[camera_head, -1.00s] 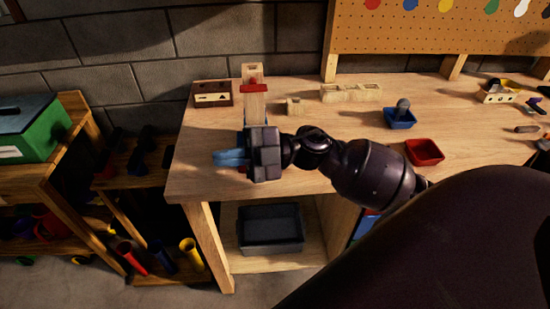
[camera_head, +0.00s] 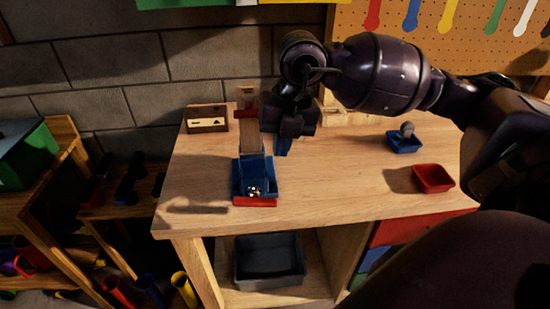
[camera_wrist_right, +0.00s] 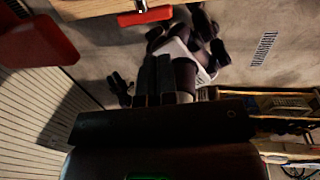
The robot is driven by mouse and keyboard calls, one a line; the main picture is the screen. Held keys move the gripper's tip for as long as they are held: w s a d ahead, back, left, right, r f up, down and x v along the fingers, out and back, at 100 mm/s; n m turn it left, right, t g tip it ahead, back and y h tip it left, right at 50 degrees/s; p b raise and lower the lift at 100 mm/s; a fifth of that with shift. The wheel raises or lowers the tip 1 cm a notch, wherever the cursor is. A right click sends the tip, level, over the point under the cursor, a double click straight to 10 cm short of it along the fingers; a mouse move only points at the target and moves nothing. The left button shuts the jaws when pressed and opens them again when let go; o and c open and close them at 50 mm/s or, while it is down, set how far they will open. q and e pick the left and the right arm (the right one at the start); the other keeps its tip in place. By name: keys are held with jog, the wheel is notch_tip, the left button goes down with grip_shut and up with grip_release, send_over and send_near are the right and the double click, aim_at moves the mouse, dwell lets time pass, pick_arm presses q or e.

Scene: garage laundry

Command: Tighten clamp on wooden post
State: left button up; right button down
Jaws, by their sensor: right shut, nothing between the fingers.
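A blue clamp with a red front and a small metal piece (camera_head: 255,180) sits near the bench's front left. I cannot tell exactly how the clamp meets the post. My right gripper (camera_head: 283,147) is shut and empty. It points downward just right of the post, behind and to the right of the clamp. A red part with a metal piece (camera_wrist_right: 145,16) shows at the top of the right wrist view. My left gripper is not in view.
The wooden bench (camera_head: 330,190) is clear to the right of the clamp. A small wooden box (camera_head: 207,119) stands left of the post. A blue tray (camera_head: 404,143) and a red tray (camera_head: 433,178) are at right. A dark bin (camera_head: 269,260) sits below.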

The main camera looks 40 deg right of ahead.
aim_at(268, 198)
jog(key=f, duration=0.3)
jog(key=a+f, duration=0.1)
jog(key=f, duration=0.3)
jog(key=w+f+b, duration=0.1)
jog(key=f, duration=0.3)
jog(key=shift+a, duration=0.35)
jog(key=shift+a+f, duration=0.1)
jog(key=shift+f, duration=0.5)
jog(key=shift+w+f, duration=0.1)
jog(key=shift+f, duration=0.05)
